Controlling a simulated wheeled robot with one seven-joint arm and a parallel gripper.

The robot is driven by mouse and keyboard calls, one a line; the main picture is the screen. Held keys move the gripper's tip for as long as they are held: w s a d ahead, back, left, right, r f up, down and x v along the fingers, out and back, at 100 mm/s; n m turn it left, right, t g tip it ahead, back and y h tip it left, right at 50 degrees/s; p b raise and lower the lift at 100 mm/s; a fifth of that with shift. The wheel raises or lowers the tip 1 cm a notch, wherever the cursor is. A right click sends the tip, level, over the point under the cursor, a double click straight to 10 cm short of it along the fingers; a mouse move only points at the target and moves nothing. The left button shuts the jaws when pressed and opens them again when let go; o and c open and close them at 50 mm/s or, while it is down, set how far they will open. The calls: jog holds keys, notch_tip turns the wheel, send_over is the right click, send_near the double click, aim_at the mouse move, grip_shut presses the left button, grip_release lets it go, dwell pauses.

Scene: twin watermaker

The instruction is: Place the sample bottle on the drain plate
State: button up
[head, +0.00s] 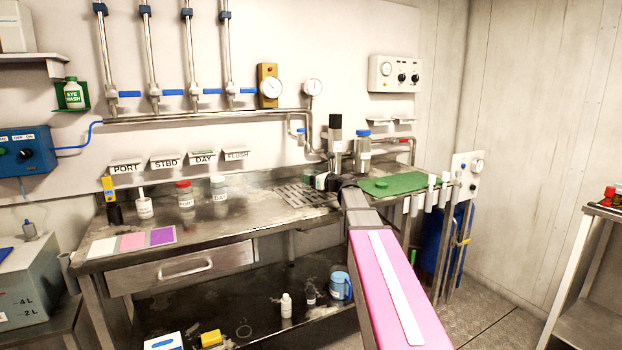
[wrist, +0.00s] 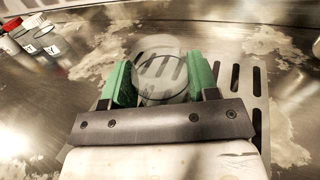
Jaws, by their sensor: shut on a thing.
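My gripper (wrist: 164,85) has green fingers and is shut on a clear round sample bottle (wrist: 162,75), seen from above in the wrist view. The slots of the drain plate (wrist: 262,135) show through and around the bottle. In the head view my gripper (head: 326,182) is at the right end of the slotted drain plate (head: 292,196) in the bench top. My arm and gripper hide most of the held bottle there. I cannot tell whether its base touches the plate.
A red-capped bottle (head: 184,194) and a clear bottle marked DAY (head: 219,190) stand left of the plate. A blue-capped bottle (head: 363,152) and a green mat (head: 395,186) are to the right. Pipes and gauges line the wall behind.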

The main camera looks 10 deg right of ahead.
jog(key=o, duration=0.9)
jog(key=v, duration=1.2)
jog(key=shift+d+r, duration=0.1)
